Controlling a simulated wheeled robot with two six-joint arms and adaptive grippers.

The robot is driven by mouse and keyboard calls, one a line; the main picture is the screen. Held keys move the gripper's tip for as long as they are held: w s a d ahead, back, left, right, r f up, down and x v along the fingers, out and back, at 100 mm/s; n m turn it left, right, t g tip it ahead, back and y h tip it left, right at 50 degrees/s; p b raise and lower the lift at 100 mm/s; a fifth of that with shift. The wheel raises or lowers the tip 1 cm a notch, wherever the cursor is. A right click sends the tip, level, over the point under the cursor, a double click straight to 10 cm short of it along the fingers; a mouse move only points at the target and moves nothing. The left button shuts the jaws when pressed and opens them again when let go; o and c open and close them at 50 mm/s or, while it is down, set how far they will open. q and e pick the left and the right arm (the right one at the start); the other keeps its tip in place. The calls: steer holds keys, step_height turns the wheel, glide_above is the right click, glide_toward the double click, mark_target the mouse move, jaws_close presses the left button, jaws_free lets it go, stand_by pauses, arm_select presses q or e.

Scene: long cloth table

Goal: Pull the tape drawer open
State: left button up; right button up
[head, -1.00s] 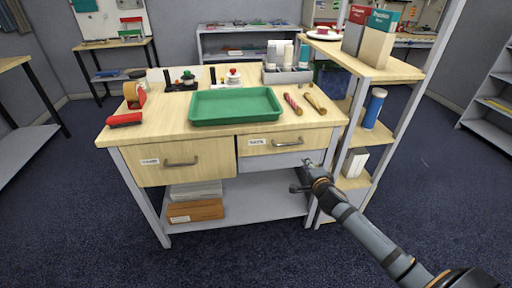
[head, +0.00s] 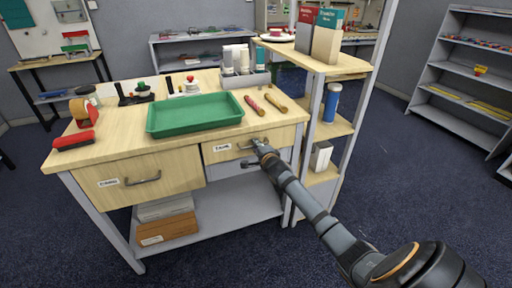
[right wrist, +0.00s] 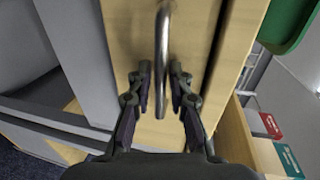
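The workbench has a wide left drawer (head: 165,172) with a bar handle (head: 143,179) and a narrower right drawer (head: 225,155), both with pale wood fronts. Each has a small white label, too small to read surely, so I cannot tell which is the tape drawer. Both look closed. My right gripper (head: 259,146) is at the right drawer's handle and partly hides it. In the right wrist view, the metal handle (right wrist: 163,55) runs between the two spread fingers of my right gripper (right wrist: 161,88), with gaps on both sides. My left gripper is out of view.
A green tray (head: 195,116), a red tape dispenser (head: 78,132) and two short tools lie on the bench top. A shelf unit (head: 330,65) with boxes stands close at right. Open floor lies in front.

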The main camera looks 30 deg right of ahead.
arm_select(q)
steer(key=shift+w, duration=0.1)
arm_select(e)
steer(key=shift+c, duration=0.4)
jaws_close()
